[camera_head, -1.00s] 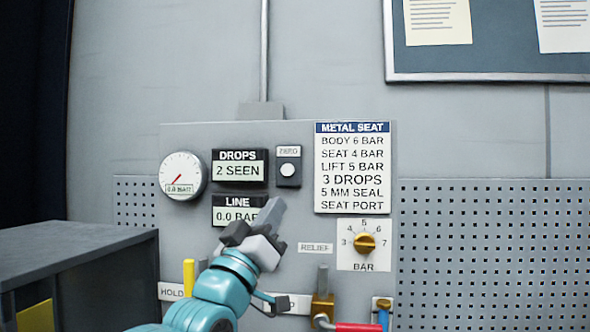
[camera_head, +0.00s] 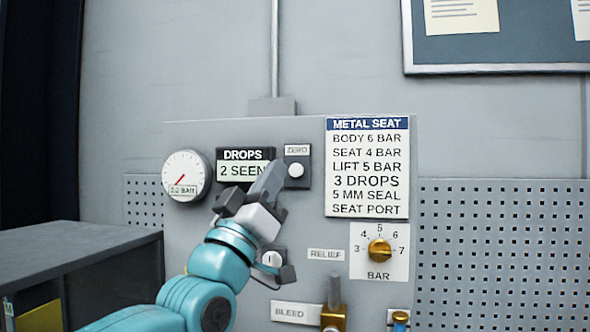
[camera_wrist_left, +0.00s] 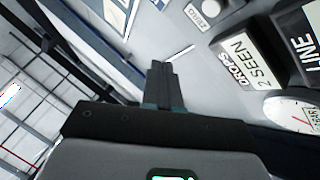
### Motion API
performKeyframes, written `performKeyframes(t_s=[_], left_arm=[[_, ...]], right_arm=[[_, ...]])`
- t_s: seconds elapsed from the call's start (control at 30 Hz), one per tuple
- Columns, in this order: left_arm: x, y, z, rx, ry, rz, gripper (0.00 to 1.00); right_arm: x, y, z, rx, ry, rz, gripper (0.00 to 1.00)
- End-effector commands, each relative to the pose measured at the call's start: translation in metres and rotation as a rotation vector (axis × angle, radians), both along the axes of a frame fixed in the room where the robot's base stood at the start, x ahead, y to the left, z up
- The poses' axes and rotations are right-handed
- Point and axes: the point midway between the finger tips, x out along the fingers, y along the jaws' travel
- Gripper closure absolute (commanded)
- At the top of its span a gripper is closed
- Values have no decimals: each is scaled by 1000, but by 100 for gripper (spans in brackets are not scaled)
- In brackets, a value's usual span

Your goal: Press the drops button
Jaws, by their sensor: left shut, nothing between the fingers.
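The drops display (camera_head: 245,163) on the grey panel reads "2 SEEN". To its right is a small dark box labelled ZERO with a round white button (camera_head: 296,170). My left gripper (camera_head: 272,177) is shut and empty, its tip in front of the display's right end, just left of and slightly below the button. In the head view it covers the LINE display. In the left wrist view the shut fingers (camera_wrist_left: 163,80) point up toward the panel, with the button (camera_wrist_left: 209,5) at the top edge and the drops display (camera_wrist_left: 247,62) at right. My right gripper is not in view.
A pressure gauge (camera_head: 186,177) is at the panel's left, reading 0.0 bar. A METAL SEAT placard (camera_head: 367,167) is right of the button, above a yellow dial knob (camera_head: 380,251). A grey cabinet (camera_head: 80,262) stands at lower left.

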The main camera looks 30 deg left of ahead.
Motion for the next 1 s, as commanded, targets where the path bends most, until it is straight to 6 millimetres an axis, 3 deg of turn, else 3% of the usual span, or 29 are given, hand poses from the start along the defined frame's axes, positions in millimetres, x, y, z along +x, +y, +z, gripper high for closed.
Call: performKeyframes(t_s=[0.4, 0.53, 1.0], left_arm=[[58, 14, 5, 1, 5, 2, 100], [74, 17, 2, 0, 3, 0, 100], [86, 21, 0, 0, 1, -1, 100]], right_arm=[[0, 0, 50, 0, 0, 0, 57], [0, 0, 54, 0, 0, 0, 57], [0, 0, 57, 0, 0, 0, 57]])
